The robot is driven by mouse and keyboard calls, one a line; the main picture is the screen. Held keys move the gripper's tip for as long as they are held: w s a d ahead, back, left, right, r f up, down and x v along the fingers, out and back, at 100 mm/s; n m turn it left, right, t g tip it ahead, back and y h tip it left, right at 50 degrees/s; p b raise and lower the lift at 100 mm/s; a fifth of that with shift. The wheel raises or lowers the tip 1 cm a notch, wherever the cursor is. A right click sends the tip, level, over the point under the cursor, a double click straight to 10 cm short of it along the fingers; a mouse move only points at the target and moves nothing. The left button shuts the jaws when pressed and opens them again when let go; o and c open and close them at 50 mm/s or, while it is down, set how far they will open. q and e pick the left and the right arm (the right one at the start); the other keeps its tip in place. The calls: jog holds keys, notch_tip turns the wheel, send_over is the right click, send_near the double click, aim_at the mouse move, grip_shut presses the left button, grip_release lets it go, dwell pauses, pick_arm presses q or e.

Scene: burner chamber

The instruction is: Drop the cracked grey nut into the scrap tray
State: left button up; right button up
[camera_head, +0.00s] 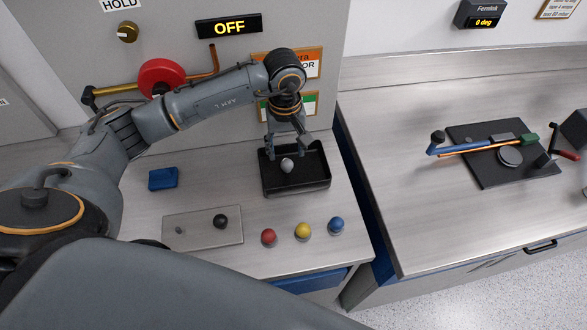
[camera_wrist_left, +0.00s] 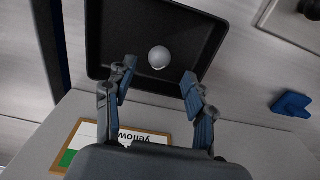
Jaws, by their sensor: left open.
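The grey nut (camera_head: 287,165) looks like a small, rounded, pale grey piece. It shows within the black scrap tray (camera_head: 298,188), and it also shows over the tray floor in the left wrist view (camera_wrist_left: 159,57). I cannot make out a crack, nor whether it rests fully on the floor. My left gripper (camera_head: 289,151) is over the tray, pointing down, with its fingers apart. In the left wrist view the open fingers (camera_wrist_left: 156,76) stand to either side of the nut, with nothing between the tips. My right gripper is not in view.
A flat metal plate (camera_head: 200,238) carries a black ball (camera_head: 220,221) and a small grey piece (camera_head: 179,230). Red (camera_head: 268,237), yellow (camera_head: 303,231) and blue (camera_head: 336,225) balls stand in front of the tray. A blue block (camera_head: 163,179) lies left. A panel wall rises behind.

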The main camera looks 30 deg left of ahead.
pick_arm(q)
notch_tip(320, 180, up, 9)
jog(key=shift+f, duration=0.1)
dwell(0.6)
